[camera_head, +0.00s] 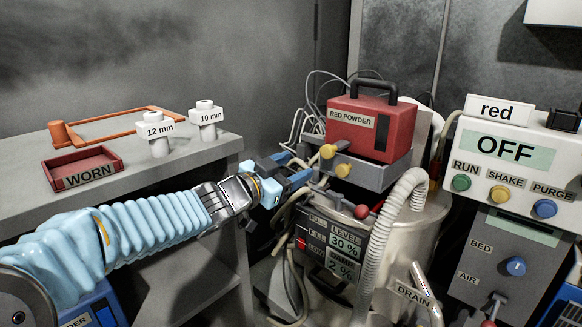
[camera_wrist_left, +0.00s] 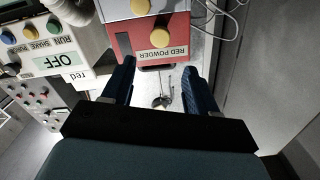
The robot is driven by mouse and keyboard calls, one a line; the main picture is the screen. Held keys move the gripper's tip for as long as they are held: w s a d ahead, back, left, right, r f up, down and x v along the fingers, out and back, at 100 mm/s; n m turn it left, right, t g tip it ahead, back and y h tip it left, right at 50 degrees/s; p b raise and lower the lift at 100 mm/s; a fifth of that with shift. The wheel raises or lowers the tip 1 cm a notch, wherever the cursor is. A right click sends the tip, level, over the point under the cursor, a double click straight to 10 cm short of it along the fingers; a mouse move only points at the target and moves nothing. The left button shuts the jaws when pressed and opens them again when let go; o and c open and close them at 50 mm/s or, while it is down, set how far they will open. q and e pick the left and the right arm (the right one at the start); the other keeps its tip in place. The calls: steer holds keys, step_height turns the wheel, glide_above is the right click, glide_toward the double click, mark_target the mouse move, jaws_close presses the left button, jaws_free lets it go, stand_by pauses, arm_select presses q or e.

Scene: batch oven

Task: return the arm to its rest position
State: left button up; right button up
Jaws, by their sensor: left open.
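My left arm (camera_head: 150,227), in a pale blue ribbed sleeve, reaches in from the left in the head view. Its gripper (camera_head: 302,169) is in front of the grey unit under the red box, near the yellow knobs; contact cannot be told. In the left wrist view the two dark fingers (camera_wrist_left: 162,85) stand apart with nothing held between them. The red box labelled RED POWDER (camera_head: 371,122) shows beyond the fingers, upside down, in the left wrist view (camera_wrist_left: 150,42). My right gripper is not in view.
A grey bench (camera_head: 215,150) at left holds a red WORN tray (camera_head: 112,160), an orange frame (camera_head: 62,135) and white 12 mm (camera_head: 158,145) and 10 mm (camera_head: 206,127) pieces. A ribbed hose (camera_head: 386,235) and a control panel (camera_head: 515,150) reading OFF stand to the right.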

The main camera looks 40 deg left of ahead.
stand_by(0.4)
